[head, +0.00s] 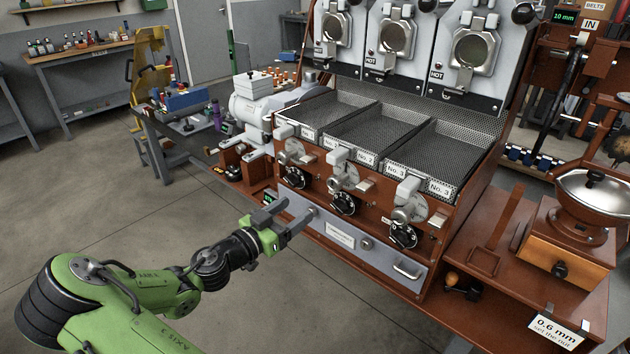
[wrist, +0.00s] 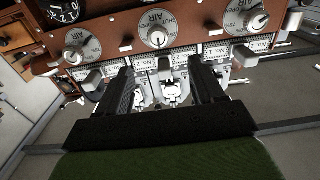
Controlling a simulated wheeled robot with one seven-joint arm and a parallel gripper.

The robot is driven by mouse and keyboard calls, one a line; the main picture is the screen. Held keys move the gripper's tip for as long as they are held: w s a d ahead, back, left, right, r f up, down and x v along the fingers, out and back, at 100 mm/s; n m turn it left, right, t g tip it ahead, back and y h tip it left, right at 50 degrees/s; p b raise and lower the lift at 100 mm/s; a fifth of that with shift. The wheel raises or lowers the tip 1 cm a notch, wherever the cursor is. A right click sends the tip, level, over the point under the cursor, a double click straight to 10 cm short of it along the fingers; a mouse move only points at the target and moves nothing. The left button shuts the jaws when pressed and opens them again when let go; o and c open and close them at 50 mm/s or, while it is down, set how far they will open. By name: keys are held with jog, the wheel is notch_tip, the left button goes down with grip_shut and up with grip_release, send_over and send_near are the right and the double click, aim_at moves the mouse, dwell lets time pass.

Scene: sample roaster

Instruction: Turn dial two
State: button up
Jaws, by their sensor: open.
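The roaster front has three black dials in a row, each under a grey air disc. The middle black dial (head: 343,203), below the tray label No. 2, fits dial two. The left black dial (head: 292,177) and right black dial (head: 403,234) flank it. My gripper (head: 297,208) is open and empty in front of the lower panel, left of and slightly below the middle dial in the picture. In the wrist view my open gripper (wrist: 163,75) has air discs beyond its fingers, including a middle air disc (wrist: 157,28). Only one black dial (wrist: 62,12) shows there, cut by the top edge.
A grey drawer panel (head: 340,237) with a handle lies below the dials. Lever-like handles (head: 338,156) jut out above the dials. A wooden grinder (head: 570,240) stands at the right, and a white machine (head: 262,98) at the left. The floor in front is clear.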

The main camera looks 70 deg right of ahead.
aim_at(332, 186)
jog(key=x, duration=1.5)
jog(key=shift+s, duration=0.3)
jog(key=shift+c, duration=0.4)
jog(key=c, duration=0.9)
